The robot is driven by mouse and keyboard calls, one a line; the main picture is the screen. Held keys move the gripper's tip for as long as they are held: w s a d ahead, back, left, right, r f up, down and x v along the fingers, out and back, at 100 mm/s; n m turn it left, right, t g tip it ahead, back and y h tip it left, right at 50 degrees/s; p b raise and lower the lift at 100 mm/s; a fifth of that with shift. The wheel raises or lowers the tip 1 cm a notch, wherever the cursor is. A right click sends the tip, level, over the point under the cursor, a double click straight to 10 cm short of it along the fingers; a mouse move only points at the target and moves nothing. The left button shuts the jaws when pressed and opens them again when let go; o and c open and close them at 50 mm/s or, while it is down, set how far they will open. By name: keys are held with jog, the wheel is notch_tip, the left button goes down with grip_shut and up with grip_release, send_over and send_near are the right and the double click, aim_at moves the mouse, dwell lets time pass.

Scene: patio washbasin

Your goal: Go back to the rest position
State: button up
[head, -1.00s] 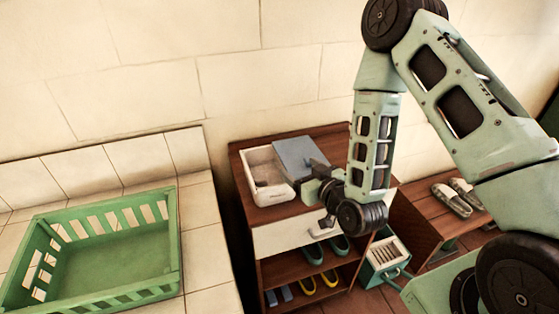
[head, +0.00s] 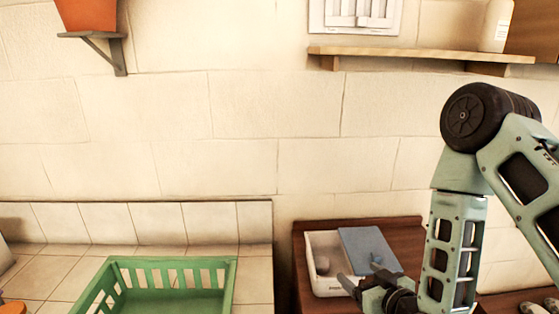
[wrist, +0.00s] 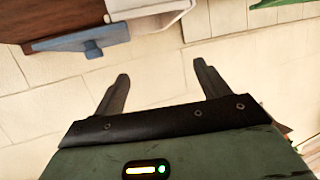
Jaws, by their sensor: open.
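My gripper (head: 362,284) is in front of the dark wooden cabinet, by the near side of the white basin (head: 327,285). In the wrist view my gripper (wrist: 162,90) has its two fingers spread apart with nothing between them. Pale wall tiles show behind the fingers there. The basin (wrist: 150,8) and the blue-grey board (wrist: 80,43) appear at the top of the wrist view. My arm comes down from the right in the head view and hides part of the cabinet.
A green slatted crate (head: 232,285) stands on the tiled counter (head: 255,262) at left. The blue-grey board (head: 368,250) lies over the basin's right part on the cabinet top (head: 410,245). A wooden shelf (head: 420,54) holds a white bottle (head: 495,25). A plant pot (head: 87,14) sits on a bracket.

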jog(key=s+a+n+g+b, duration=0.3)
jog(key=s+a+g+b, duration=0.2)
jog(key=s+a+g, duration=0.3)
jog(key=s+r+g+h+b, duration=0.1)
jog(key=s+r+g+b, duration=0.1)
jog(key=s, duration=0.6)
jog(key=s+r+n+g+h+b, duration=0.1)
jog(key=s+r+g+h+b, duration=0.1)
jog(key=s, duration=0.7)
jog(key=shift+d+r+n+g+h+b, duration=0.3)
jog(key=shift+d+r+g+b, duration=0.15)
jog(key=shift+g, duration=0.35)
